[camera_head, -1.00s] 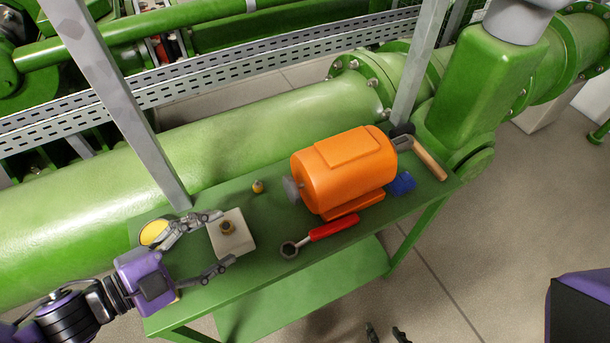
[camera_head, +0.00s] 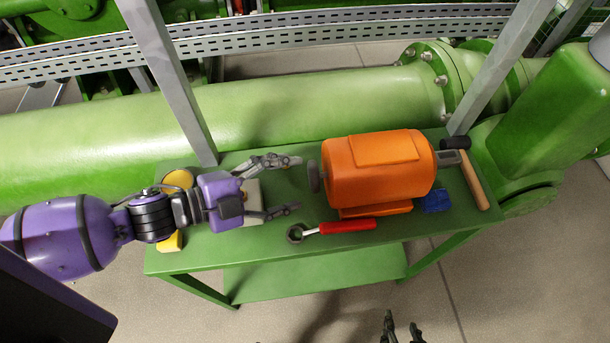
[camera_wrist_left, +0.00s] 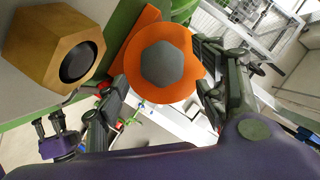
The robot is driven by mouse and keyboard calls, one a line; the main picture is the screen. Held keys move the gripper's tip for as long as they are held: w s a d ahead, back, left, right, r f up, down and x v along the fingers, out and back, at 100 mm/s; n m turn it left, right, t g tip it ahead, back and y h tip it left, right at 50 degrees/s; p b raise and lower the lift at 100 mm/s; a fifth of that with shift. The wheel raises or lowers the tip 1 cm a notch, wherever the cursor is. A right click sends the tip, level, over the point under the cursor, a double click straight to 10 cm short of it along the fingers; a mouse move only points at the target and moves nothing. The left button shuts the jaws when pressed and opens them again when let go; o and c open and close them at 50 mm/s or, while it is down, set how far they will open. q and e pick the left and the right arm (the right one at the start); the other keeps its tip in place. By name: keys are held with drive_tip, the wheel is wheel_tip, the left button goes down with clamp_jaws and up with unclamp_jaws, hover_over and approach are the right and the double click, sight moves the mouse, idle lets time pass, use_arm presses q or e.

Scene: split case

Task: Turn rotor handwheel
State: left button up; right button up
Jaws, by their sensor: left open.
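The orange motor-like rotor (camera_head: 380,170) sits on the green table, with a dark grey handwheel (camera_head: 314,176) on its left end. In the left wrist view the handwheel (camera_wrist_left: 162,63) is a grey hexagonal face in front of the round orange end. My left gripper (camera_head: 297,184) is open just left of the handwheel, its fingers apart and pointing at it. In the wrist view my fingers (camera_wrist_left: 162,95) lie on either side of it; I see no contact. My right gripper (camera_head: 401,320) shows only its two separated fingertips at the bottom edge, away from the table.
A red-handled wrench (camera_head: 340,227) lies in front of the rotor. A blue piece (camera_head: 435,200) and a hammer (camera_head: 472,178) lie right of it. A brass hex nut (camera_wrist_left: 58,47) is close in the wrist view. A grey post (camera_head: 170,80) rises behind.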

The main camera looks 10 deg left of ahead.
sight(309, 179)
use_arm(q)
drive_tip(key=x, duration=0.4)
drive_tip(key=shift+w+d, duration=0.1)
drive_tip(key=shift+c, duration=0.5)
drive_tip(key=c, duration=1)
drive_tip(key=shift+w+r+n+g+p, duration=0.1)
drive_tip(key=shift+r+n+g+p, duration=0.25)
drive_tip(key=shift+n+p, duration=0.45)
drive_tip(key=shift+p, duration=0.4)
drive_tip(key=shift+f+n+g, duration=0.1)
drive_tip(key=shift+n+g, duration=0.35)
drive_tip(key=shift+n, duration=0.05)
drive_tip(key=shift+f+n+g, duration=0.15)
drive_tip(key=shift+n+g, duration=0.25)
drive_tip(key=shift+n, duration=0.1)
use_arm(e)
drive_tip(key=r, duration=0.1)
drive_tip(key=w+r, duration=0.1)
drive_tip(key=shift+r, duration=0.3)
use_arm(q)
drive_tip(key=shift+f, duration=0.1)
use_arm(e)
drive_tip(key=shift+w+r, duration=0.1)
drive_tip(key=shift+w, duration=0.1)
